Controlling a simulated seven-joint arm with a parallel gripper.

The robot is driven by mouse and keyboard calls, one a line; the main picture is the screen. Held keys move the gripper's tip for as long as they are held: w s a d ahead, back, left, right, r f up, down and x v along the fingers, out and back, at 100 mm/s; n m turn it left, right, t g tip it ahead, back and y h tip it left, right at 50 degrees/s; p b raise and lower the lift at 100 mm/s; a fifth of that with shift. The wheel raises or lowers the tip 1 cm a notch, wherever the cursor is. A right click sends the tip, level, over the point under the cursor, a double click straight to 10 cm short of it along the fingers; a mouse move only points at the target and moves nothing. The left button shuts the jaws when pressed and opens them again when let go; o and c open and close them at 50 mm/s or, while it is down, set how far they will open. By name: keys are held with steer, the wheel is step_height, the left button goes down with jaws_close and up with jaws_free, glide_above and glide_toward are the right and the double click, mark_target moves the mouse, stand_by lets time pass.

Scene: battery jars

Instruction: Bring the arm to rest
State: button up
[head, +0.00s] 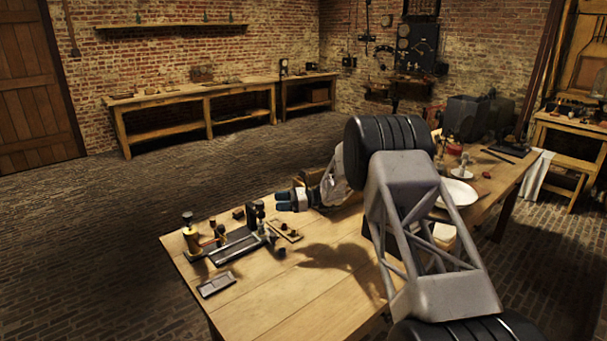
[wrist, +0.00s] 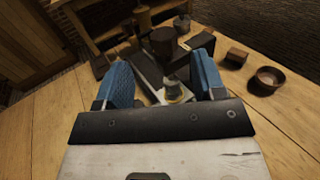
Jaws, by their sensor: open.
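My gripper (head: 283,201) has blue fingertips and points to the left over the wooden workbench (head: 270,295). My arm reaches in from the right side of the head view. In the wrist view my gripper (wrist: 163,80) shows its two blue fingers spread wide apart. Nothing is held between them. A small pale metal fitting (wrist: 174,90) shows beyond and between the fingers, on or beside a long grey bar (wrist: 148,72). I cannot tell how high the fingers are above the bench.
A brass-coloured jar (head: 192,238) and a dark slide-like apparatus (head: 238,245) stand at the bench's left end. A flat grey tray (head: 216,284) lies near the front left edge. A white plate (head: 461,193) is partly hidden by my arm. The front bench middle is clear.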

steer(key=s+d+r+n+t+h, duration=0.1)
steer(key=s+d+r+n+h, duration=0.15)
steer(key=s+d+r, duration=0.6)
steer(key=s+d+r+n+h, duration=0.25)
steer(key=s+r+h, duration=0.2)
steer(key=s, duration=0.75)
steer(key=s+d+r+n+t+h, duration=0.1)
steer(key=s+d+r+n+h, duration=0.1)
steer(key=s+d+r, duration=0.7)
steer(key=s+d+f+n+t+h, duration=0.1)
steer(key=s+d, duration=0.4)
steer(key=s, duration=0.7)
steer(key=s+d+f+n+t+h, duration=0.1)
steer(key=s+d+n+h, duration=0.3)
steer(key=s, duration=0.8)
steer(key=s+d+f+n+t+h, duration=0.1)
steer(key=s+d, duration=0.5)
steer(key=s, duration=0.6)
steer(key=n+t+h, duration=0.1)
steer(key=n+h, duration=0.1)
steer(key=shift+d+h, duration=0.2)
steer(key=shift+h, duration=0.1)
